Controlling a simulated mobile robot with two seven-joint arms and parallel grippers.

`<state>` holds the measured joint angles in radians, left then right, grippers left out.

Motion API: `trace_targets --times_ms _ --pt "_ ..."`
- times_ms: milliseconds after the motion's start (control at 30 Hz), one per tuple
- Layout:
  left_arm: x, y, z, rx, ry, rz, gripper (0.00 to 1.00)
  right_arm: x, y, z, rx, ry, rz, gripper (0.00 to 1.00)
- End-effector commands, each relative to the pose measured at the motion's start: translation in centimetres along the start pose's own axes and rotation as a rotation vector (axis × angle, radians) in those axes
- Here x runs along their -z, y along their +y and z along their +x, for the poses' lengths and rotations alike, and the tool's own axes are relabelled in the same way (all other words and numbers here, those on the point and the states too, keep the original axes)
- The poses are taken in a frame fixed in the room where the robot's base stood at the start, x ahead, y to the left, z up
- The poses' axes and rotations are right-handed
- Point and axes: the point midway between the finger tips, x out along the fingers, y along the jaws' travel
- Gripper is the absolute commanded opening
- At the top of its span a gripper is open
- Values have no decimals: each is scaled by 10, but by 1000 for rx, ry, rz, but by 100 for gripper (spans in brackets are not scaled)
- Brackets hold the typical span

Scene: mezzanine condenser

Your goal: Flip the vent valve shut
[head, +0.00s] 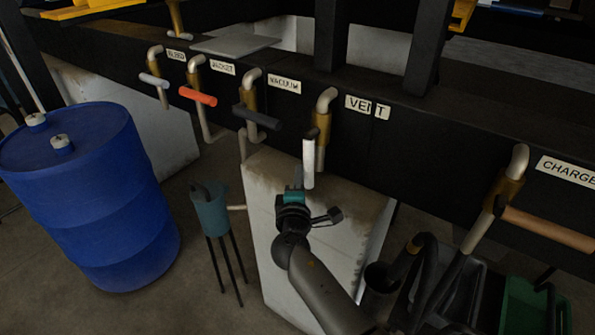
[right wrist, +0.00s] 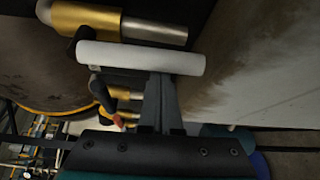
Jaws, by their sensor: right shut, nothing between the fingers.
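The vent valve (head: 321,130) is a brass body on a bent pale pipe, under a white "VENT" label (head: 358,104) on the black beam. Its white handle (head: 309,165) points down and toward me in the head view. My right gripper (head: 298,180) is shut and empty, with its fingertips just left of the handle's lower part. In the right wrist view the white handle (right wrist: 140,57) lies across the tips of the shut fingers (right wrist: 156,98), beside the brass body (right wrist: 88,18). I cannot tell whether they touch. My left gripper is not in view.
Similar valves with a black handle (head: 258,116), an orange handle (head: 198,96) and a grey handle (head: 154,80) stand left along the beam. The charge valve has a tan handle (head: 550,229) at right.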

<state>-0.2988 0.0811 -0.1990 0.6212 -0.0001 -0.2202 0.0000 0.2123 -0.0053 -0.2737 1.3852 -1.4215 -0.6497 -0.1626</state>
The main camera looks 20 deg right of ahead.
Motion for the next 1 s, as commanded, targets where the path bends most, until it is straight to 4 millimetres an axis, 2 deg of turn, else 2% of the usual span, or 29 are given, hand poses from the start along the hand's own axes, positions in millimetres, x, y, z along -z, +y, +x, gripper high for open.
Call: trace_targets --times_ms 567,767,1000 --pt "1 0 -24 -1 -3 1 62 -9 1 -4 48 -3 -78 0" --pt "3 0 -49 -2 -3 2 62 -17 3 -9 94 -4 -154 0" --pt "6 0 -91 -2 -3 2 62 -31 7 -17 179 -5 -301 0"
